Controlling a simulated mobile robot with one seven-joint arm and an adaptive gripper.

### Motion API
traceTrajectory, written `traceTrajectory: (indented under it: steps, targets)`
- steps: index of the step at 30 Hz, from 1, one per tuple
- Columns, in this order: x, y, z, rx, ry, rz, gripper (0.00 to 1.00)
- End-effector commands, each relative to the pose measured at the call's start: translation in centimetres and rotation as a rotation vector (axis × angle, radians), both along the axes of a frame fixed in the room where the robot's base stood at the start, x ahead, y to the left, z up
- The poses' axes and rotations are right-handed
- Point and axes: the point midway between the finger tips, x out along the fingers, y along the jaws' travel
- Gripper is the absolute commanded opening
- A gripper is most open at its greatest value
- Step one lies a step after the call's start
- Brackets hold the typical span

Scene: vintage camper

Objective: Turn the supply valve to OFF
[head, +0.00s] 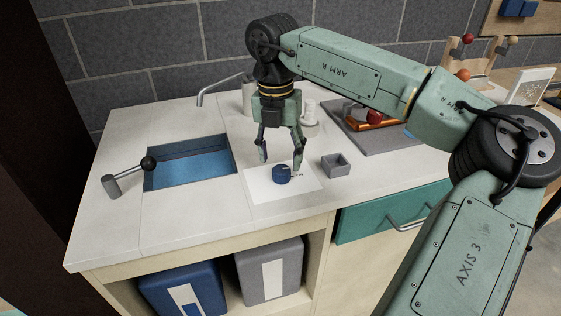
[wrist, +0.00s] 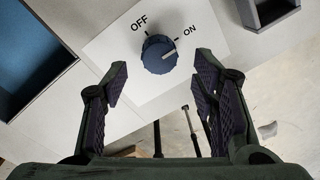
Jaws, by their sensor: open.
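The supply valve is a dark blue ribbed knob (head: 281,174) on a white plate (head: 256,188) on the counter, right of the sink. In the wrist view the knob (wrist: 158,54) sits between printed words OFF, at its upper left, and ON, at its upper right. A pale mark on the knob points to the right, towards the ON side. My gripper (head: 281,165) is open above the knob, pointing down. In the wrist view my gripper (wrist: 160,68) has its fingers on either side of the knob, slightly nearer the camera; I see no contact.
A small grey open box (head: 336,165) stands just right of the plate. The blue sink basin (head: 188,163) and a lever with a black ball (head: 130,175) are to the left. A white bottle and a grey tray (head: 372,138) lie behind.

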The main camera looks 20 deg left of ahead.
Motion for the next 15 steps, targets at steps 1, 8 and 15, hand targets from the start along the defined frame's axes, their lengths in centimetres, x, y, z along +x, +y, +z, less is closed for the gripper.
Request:
traceTrajectory:
  steps: [1, 8, 15]
  targets:
    - [-0.1, 0.0, -0.7, 0.001, 0.002, 0.002, 0.53]
    - [-0.1, -0.1, -3.2, 0.002, 0.001, 0.002, 0.53]
    - [0.0, -0.1, -3.7, 0.001, -0.001, 0.002, 0.53]
